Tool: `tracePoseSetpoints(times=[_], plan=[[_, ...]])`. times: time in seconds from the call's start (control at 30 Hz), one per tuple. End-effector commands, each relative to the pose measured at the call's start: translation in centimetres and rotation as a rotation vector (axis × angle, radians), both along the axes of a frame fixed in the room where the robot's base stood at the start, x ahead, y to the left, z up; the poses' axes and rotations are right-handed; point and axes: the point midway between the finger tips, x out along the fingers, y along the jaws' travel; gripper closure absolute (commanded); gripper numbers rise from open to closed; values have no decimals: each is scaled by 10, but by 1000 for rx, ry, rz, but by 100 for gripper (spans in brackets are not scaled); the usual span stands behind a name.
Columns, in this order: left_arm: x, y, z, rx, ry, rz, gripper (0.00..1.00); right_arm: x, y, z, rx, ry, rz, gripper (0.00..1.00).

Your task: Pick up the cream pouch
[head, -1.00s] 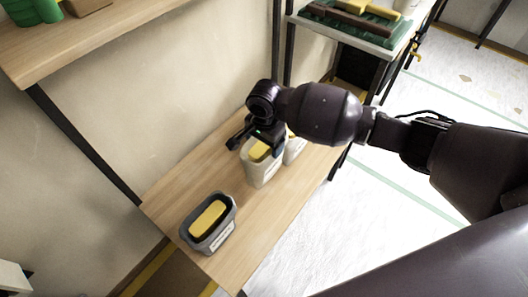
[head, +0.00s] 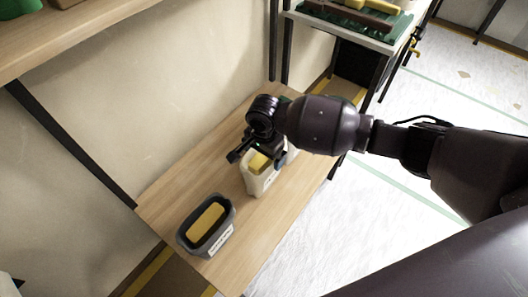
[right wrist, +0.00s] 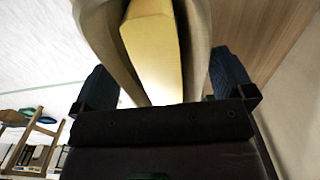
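The cream pouch (head: 257,185) stands upright on the wooden shelf board, with a yellow block (head: 259,161) showing in its open top. My right gripper (head: 262,157) is over the top of the pouch, fingers spread to either side. In the right wrist view the pouch (right wrist: 195,40) and the yellow block (right wrist: 152,50) lie between the two wide-apart fingers (right wrist: 163,82); a gap shows beside the right finger. Contact at the left finger is unclear. My left gripper is not in view.
A dark grey bin (head: 222,243) with a yellow block stands nearer on the wooden board (head: 180,195). Another pale container (head: 292,152) is partly hidden behind my right gripper. A wall runs along the left; a side table (head: 350,32) stands behind.

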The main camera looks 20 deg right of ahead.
Motion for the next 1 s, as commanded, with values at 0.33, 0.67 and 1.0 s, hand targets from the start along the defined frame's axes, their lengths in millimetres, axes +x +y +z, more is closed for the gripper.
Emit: tracePoseSetpoints(times=[0.33, 0.67, 1.0], plan=[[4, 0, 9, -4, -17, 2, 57, 1, 0, 20, 0, -5, -1, 0], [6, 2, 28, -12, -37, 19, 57, 2, 0, 86, 1, -10, 0, 0], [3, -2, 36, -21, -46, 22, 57, 0, 1, 121, 1, -1, 0, 0]])
